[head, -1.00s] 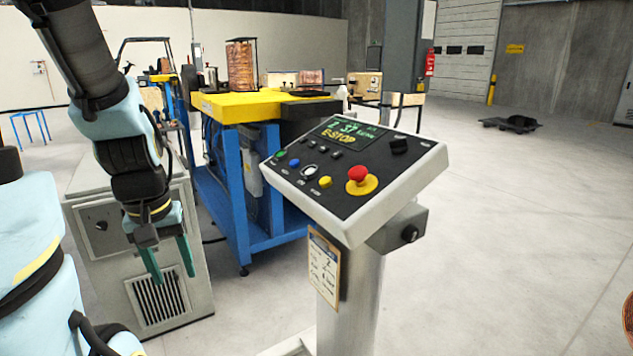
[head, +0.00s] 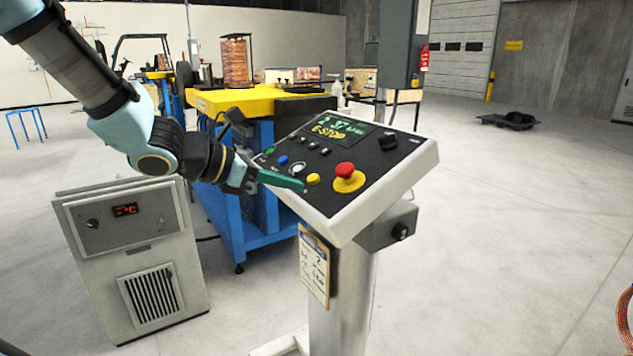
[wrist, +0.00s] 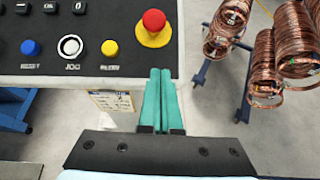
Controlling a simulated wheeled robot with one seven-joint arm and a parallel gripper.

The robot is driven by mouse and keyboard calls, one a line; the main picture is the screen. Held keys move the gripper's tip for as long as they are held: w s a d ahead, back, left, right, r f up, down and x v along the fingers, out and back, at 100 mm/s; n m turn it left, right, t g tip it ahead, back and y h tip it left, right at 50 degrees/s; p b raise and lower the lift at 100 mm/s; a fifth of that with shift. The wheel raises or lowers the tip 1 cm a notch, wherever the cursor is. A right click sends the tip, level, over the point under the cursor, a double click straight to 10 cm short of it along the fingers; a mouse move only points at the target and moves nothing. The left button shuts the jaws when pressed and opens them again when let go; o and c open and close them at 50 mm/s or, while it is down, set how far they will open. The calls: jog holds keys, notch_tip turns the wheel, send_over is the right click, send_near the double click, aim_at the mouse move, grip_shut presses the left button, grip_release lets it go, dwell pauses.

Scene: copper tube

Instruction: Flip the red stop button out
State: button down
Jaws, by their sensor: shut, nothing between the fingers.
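The red stop button (head: 346,170) is a mushroom head on a yellow round base, on the right part of the sloped control panel (head: 366,207). The panel's display (head: 338,131) reads E-STOP. My gripper (head: 303,186) has green fingers, shut and empty, at the panel's front left edge, left of the red button and near the yellow button (head: 313,179). In the wrist view the red button (wrist: 154,20) is ahead of the shut fingertips (wrist: 161,72), slightly to the left. The fingers appear apart from it.
A blue button (wrist: 30,47), a white JOG button (wrist: 70,46) and a yellow button line the panel's near edge. Copper coils (wrist: 265,62) hang to the right in the wrist view. A grey cabinet (head: 135,250) stands left of the pedestal.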

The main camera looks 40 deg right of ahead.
aim_at(345, 184)
jog(key=shift+w+d+r+n+h, duration=0.15)
jog(key=shift+d+r+n+h, duration=0.1)
jog(key=shift+r+n, duration=0.15)
jog(key=shift+w+d+r+n+h, duration=0.2)
jog(key=shift+r+n, duration=0.1)
jog(key=shift+r, duration=0.15)
jog(key=shift+f, duration=0.1)
jog(key=b+x, duration=0.2)
jog(key=x, duration=0.8)
jog(key=shift+w+b, duration=0.1)
jog(key=shift+b, duration=0.2)
